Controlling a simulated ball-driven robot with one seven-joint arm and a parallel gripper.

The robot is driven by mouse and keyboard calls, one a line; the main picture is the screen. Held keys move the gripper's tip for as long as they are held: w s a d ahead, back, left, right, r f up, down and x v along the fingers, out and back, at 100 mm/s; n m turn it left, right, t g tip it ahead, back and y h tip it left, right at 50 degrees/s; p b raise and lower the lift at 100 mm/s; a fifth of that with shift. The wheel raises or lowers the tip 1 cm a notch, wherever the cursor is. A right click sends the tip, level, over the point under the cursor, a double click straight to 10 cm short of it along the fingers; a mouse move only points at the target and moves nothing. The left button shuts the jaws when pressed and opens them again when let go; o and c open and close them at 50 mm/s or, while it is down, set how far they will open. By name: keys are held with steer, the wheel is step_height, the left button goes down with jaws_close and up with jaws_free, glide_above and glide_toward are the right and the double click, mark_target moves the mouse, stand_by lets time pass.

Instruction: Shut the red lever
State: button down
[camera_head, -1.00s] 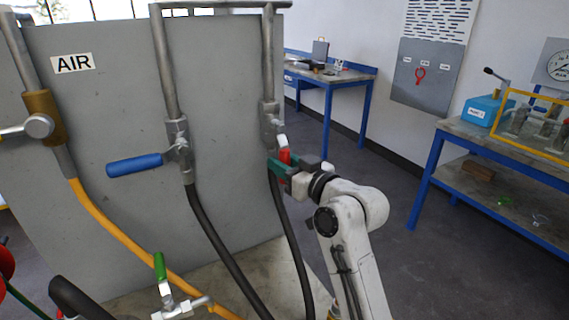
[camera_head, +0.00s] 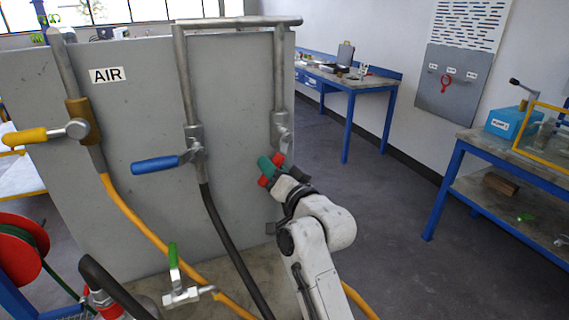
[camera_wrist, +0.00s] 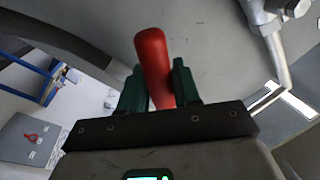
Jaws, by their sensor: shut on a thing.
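The red lever (camera_head: 263,181) belongs to the right-hand valve (camera_head: 281,132) on the grey panel. Its red handle shows on both sides of my green fingers and slants down and to the left from the valve. My gripper (camera_head: 271,168) is shut on this handle just below the valve body. In the wrist view the red handle (camera_wrist: 153,62) stands between the two green fingers (camera_wrist: 157,88), and its rounded end sticks out past them. The part of the handle between the fingers is partly hidden in the head view.
A blue lever (camera_head: 155,164) and a yellow lever (camera_head: 25,137) stick out from valves to the left. A green-handled valve (camera_head: 173,262) stands low in front. Black and orange hoses hang below. A workbench (camera_head: 480,150) stands at the right, with open floor between.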

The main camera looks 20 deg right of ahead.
steer(key=a+r+m+p, duration=0.1)
steer(key=m+p, duration=0.1)
steer(key=m, duration=0.1)
steer(key=shift+a+r, duration=0.35)
steer(key=shift+r, duration=0.05)
steer(key=m, duration=0.1)
steer(key=a+r+m+h+p, duration=0.1)
steer(key=m, duration=0.1)
steer(key=shift+r+t+p, duration=0.2)
steer(key=shift+t+p, duration=0.1)
steer(key=shift+t, duration=0.1)
steer(key=m, duration=0.1)
steer(key=r+m, duration=0.1)
steer(key=r+m+h+p, duration=0.1)
steer(key=m, duration=0.1)
steer(key=shift+a, duration=0.3)
steer(key=shift+r+m+h, duration=0.25)
steer(key=shift+r+m, duration=0.05)
steer(key=shift+m, duration=0.45)
steer(key=shift+r+m+h, duration=0.25)
steer(key=shift+r+m, duration=0.05)
steer(key=shift+m, duration=0.45)
steer(key=shift+d, duration=0.1)
steer(key=c, duration=0.9)
jaws_free()
steer(key=shift+c, duration=0.2)
steer(key=shift+s, duration=0.1)
